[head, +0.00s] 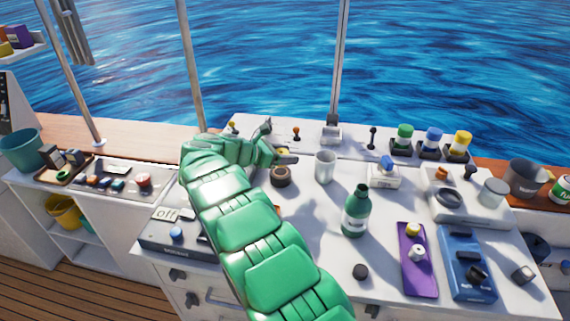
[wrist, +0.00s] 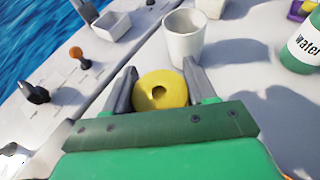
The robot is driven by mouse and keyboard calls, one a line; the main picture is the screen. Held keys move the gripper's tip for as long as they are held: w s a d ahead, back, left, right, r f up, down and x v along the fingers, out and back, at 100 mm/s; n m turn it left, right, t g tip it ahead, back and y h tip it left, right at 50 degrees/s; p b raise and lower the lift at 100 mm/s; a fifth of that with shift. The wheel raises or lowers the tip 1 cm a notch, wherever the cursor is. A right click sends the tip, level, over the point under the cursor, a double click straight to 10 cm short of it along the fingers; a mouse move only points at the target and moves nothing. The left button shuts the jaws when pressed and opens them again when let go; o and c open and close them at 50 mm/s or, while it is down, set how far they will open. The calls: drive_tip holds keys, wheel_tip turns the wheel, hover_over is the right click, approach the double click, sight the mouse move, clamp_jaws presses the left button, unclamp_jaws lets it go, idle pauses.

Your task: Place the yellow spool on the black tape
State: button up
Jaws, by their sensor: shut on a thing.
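The yellow spool (wrist: 172,94) sits between the two grey fingers of my gripper (wrist: 160,70) in the wrist view, its round end with a centre hole facing the camera. In the head view only a sliver of the spool (head: 283,151) shows at my gripper (head: 281,145), which is shut on it. A dark roll with a brownish centre, which looks like the black tape (head: 281,177), lies on the white counter just below and in front of the gripper in the head view. I cannot make out the tape in the wrist view. The spool appears apart from it.
A white cup (head: 325,167) stands close right of the gripper. A green bottle (head: 356,212) stands farther right. A dark ring (head: 447,197) lies on a white box. Small levers (head: 296,133) rise along the back panel. The counter around the bottle is partly clear.

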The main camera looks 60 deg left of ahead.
sight(285, 170)
drive_tip(key=shift+w+a+f, duration=0.15)
drive_tip(key=shift+a+f, duration=0.2)
drive_tip(key=shift+f, duration=0.25)
drive_tip(key=shift+a+f, duration=0.1)
drive_tip(key=shift+w+a+f, duration=0.1)
drive_tip(key=shift+f, duration=1.55)
drive_tip(key=shift+f, duration=0.15)
drive_tip(key=o, duration=1)
drive_tip(key=shift+o, duration=0.2)
